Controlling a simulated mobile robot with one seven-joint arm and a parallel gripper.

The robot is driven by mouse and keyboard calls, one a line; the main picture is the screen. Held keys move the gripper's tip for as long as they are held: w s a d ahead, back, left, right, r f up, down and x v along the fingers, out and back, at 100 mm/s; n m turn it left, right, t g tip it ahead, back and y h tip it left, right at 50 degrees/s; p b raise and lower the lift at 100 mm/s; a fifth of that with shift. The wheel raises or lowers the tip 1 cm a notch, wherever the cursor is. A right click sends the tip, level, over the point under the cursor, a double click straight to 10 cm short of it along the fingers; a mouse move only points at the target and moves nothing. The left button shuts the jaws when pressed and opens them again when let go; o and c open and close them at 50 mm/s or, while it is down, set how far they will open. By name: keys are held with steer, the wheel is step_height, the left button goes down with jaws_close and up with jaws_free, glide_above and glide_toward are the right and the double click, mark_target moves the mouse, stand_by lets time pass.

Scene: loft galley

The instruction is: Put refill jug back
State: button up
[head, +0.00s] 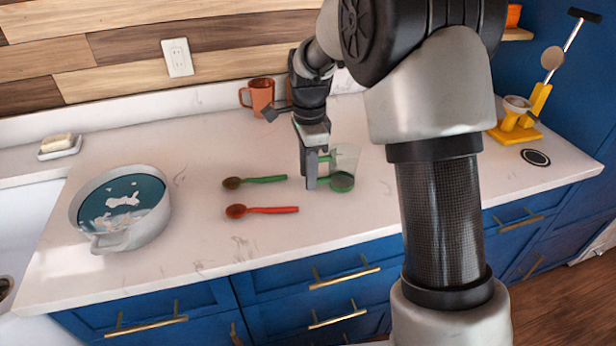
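A clear jug (345,163) with a green base stands upright, or very nearly so, on the white counter, just right of my gripper; I take it for the refill jug. My gripper (311,180) points down at the jug's left side, where a bit of green, probably its handle, shows by the fingers. The fingers overlap each other in this view, so I cannot tell whether they are shut on the handle or only beside it. Part of the jug's right side is close to my arm in the picture.
Green (264,179) and red (270,210) spoons lie left of my gripper. A large pot (146,232) stands at left, an orange mug (261,94) behind. At right are a yellow stand (516,133) and a dark round disc (535,157). The counter's front middle is clear.

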steer(key=s+d+r+n+t+p, duration=0.1)
steer(key=s+r+n, duration=0.15)
steer(key=r, duration=0.55)
steer(key=s+d+r+n, duration=0.1)
steer(key=s+d+r, duration=0.15)
steer(key=r, duration=0.55)
steer(key=s+d+n+t, duration=0.2)
steer(key=s+n, duration=0.4)
steer(key=s, duration=0.4)
steer(key=s+d+n+t, duration=0.2)
steer(key=s+n, duration=0.4)
steer(key=s, duration=0.5)
steer(key=shift+s+d+r+t, duration=0.2)
steer(key=shift+d+t, duration=0.1)
steer(key=shift+d, duration=0.15)
steer(key=shift+n, duration=0.25)
